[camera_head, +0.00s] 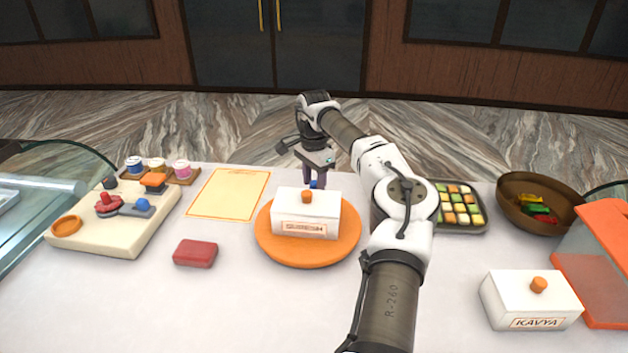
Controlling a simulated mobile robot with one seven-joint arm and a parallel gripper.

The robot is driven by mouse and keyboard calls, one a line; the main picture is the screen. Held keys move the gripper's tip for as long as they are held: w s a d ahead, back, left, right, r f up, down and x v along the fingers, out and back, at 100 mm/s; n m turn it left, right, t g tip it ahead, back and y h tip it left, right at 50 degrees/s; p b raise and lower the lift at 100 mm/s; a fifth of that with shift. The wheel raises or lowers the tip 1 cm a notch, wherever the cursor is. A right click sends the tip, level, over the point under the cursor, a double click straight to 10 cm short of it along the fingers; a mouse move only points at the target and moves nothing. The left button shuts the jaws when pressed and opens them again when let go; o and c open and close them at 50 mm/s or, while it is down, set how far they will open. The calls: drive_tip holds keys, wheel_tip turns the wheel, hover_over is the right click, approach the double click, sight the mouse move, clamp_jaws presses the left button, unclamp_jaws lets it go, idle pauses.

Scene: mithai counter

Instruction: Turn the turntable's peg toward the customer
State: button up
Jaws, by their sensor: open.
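The turntable (268,247) is a round orange disc in the middle of the counter. A white box (320,212) with an orange knob on its lid and a name label on its near face sits on it. A small blue peg (316,184) shows just behind the box, at the turntable's far edge. My gripper (315,183) is open and points down at the far side of the turntable. Its fingers are around or very close to the blue peg; I cannot tell whether they touch it. The box hides the lower part of the peg and the fingertips.
A second white box labelled KAVYA (530,300) stands at the right front. A sweets tray (480,225) and a brown bowl (512,201) are at the back right. A red block (195,253), a yellow sheet (229,194) and a cream board (150,222) lie left. The front left counter is clear.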

drive_tip(key=shift+r, duration=0.1)
wheel_tip(320, 180, up, 14)
drive_tip(key=b, duration=0.1)
drive_tip(key=shift+f+b, duration=0.2)
drive_tip(key=shift+b, duration=0.15)
